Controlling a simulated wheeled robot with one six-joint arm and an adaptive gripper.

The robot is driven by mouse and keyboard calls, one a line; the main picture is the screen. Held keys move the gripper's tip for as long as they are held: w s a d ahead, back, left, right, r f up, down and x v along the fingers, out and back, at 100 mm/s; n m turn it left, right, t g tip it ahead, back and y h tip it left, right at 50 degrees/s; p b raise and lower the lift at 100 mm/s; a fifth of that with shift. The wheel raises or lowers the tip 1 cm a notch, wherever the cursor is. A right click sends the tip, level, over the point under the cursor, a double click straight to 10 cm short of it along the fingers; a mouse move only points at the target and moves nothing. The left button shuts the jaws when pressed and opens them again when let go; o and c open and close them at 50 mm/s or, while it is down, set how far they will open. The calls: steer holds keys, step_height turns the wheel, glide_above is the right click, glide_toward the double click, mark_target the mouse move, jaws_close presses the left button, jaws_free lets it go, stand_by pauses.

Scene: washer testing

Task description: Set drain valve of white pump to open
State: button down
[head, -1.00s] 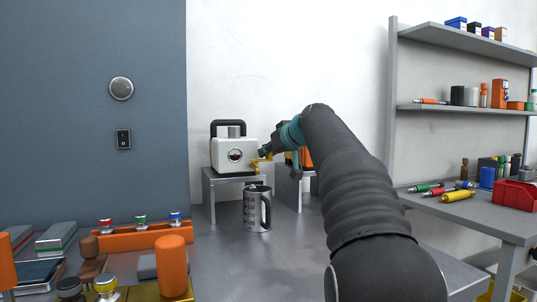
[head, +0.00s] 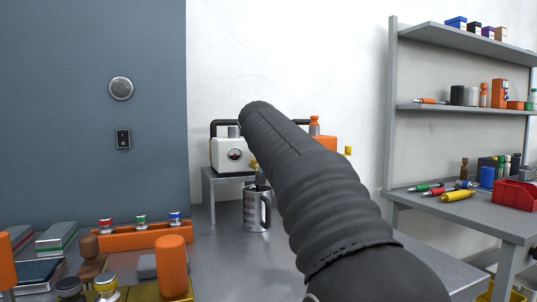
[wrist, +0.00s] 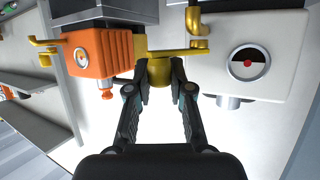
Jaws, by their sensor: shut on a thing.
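The white pump (head: 228,158) with a round gauge stands on a grey stand left of my arm; its right side is hidden by the arm in the head view. In the wrist view the white pump (wrist: 275,85) is at the upper right. A brass drain valve lever (wrist: 190,51) runs sideways from beside its body to my gripper (wrist: 161,72). My gripper is shut on the rounded brass end of this lever. In the head view my arm hides the gripper, and only a bit of yellow shows beside the pump.
An orange pump (wrist: 98,55) stands close beside, with its own brass valve (wrist: 42,46). A grey mug (head: 256,210) stands on the table in front of the white pump. Shelves (head: 460,110) are at the right; an orange rack (head: 138,238) is at the front left.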

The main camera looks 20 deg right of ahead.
steer(key=shift+s+a+m+g+h+p, duration=0.2)
steer(key=shift+a+m+g+h, duration=0.25)
steer(key=shift+m+g+h, duration=0.8)
steer(key=shift+s+a+m+g+h+p, duration=0.2)
steer(key=shift+a+m+g+h, duration=0.3)
steer(key=shift+m+g+h, duration=0.75)
steer(key=shift+s+a+m+g+h+p, duration=0.1)
steer(key=shift+a+m+g+h+p, duration=0.25)
steer(key=shift+m+g+h, duration=0.9)
steer(key=shift+a+f+m+y, duration=0.1)
steer(key=shift+a+m+y, duration=0.05)
steer(key=shift+m+y, duration=0.35)
steer(key=c, duration=1)
jaws_free()
